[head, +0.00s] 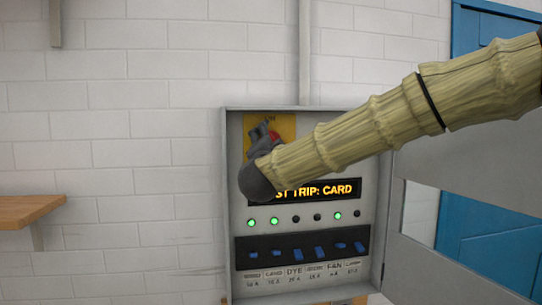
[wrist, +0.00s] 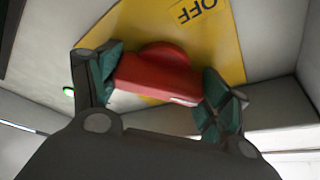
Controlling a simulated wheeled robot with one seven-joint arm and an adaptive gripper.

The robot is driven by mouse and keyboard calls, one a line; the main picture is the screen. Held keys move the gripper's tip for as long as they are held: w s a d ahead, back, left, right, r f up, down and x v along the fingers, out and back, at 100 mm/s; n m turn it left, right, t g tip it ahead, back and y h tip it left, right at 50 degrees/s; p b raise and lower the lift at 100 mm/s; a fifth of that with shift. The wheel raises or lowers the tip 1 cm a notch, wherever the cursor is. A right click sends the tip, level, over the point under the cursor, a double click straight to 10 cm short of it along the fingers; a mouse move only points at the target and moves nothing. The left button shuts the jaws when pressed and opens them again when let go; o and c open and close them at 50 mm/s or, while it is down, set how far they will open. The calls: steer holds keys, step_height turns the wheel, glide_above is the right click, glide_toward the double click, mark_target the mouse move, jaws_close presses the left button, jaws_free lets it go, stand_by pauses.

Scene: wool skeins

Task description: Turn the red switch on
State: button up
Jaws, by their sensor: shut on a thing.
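The red switch (wrist: 158,75) is a red rotary handle on a yellow plate (wrist: 215,50) marked OFF in the wrist view. My gripper (wrist: 160,88) has one finger at each end of the red handle and is shut on it. The yellow plate is partly hidden by my gripper there. The handle's exact setting is hard to tell.
The grey box (head: 228,200) has a display (head: 335,189) reading "...ST TRIP: CARD", partly covered by my arm. Below are several lamps, some green, and a row of blue breakers (head: 320,253). Its door (head: 460,190) stands open at right. A wooden shelf (head: 25,208) is at left.

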steer(key=m+g+h+b, duration=0.1)
steer(key=m+b, duration=0.1)
steer(key=m, duration=0.2)
steer(key=shift+f+b, duration=0.2)
steer(key=shift+b, duration=0.1)
steer(key=shift+r+m+g+b, duration=0.1)
steer(key=shift+m+g+b, duration=0.85)
steer(key=shift+m, duration=1.15)
steer(key=o, duration=1)
steer(key=shift+s+r, duration=0.1)
steer(key=s, duration=0.3)
steer(key=s+a, duration=0.1)
steer(key=s, duration=0.3)
steer(key=s+a, duration=0.1)
steer(key=s, duration=0.3)
steer(key=shift+s+a, duration=0.15)
steer(key=shift+s, duration=0.1)
